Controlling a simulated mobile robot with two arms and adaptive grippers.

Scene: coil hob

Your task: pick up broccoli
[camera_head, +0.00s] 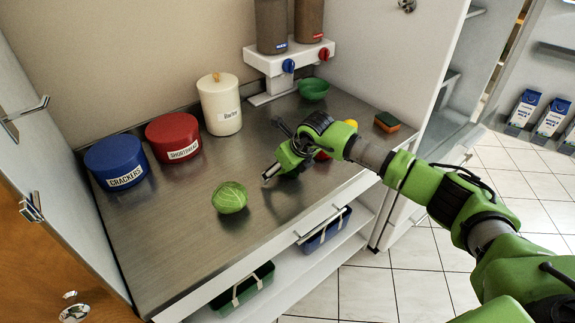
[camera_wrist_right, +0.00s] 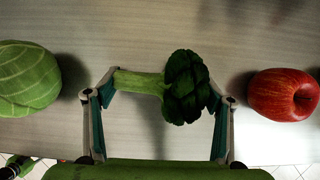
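The broccoli (camera_wrist_right: 187,88) lies on its side on the counter in the right wrist view, its pale green stem to the left and dark head to the right. My right gripper (camera_wrist_right: 163,96) is open, its two fingers wide apart at either end of the broccoli. I cannot tell whether the pads touch it. In the head view the right gripper (camera_head: 268,180) is low over the counter, and the broccoli is hidden behind it. My left gripper is not in view.
A cabbage (camera_head: 229,197) sits left of the gripper, and a red apple (camera_wrist_right: 284,94) sits to its right. A blue tin (camera_head: 117,162), red tin (camera_head: 173,136) and white canister (camera_head: 221,104) stand behind. A sponge (camera_head: 387,121) lies right. The front-left counter (camera_head: 165,245) is clear.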

